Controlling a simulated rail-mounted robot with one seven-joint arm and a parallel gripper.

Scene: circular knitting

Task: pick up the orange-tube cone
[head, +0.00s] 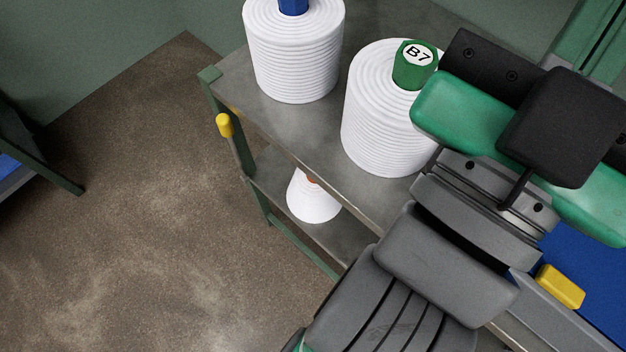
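The end of my arm stays apart from this cone in the picture. My gripper's fingers cannot be made out, so open or shut does not show.
On the upper shelf (250,95) stand a large white cone with a blue tube (293,50) and another with a green tube marked B7 (385,115), close to my arm. Open floor (130,200) lies left.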

